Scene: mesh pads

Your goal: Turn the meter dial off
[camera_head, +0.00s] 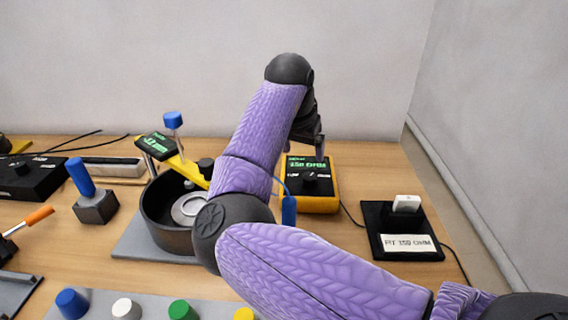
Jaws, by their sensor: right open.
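The yellow and black meter (322,204) sits on the table right of centre, its green display lit with a reading that looks like 150 OHM. Its dark dial (310,180) is on the top face below the display; the pointer setting is too small to read. My right gripper (319,150) is open above the meter's back edge, fingers pointing down, mostly hidden behind the wrist. I cannot tell whether it touches the meter. My left gripper is out of view.
A black pad with a white part and label (409,243) lies right of the meter. A blue probe (289,211) stands by the meter's front left. A dark round pot (165,224) and yellow caliper-like tool (187,171) are left. Coloured knobs (72,303) line the front.

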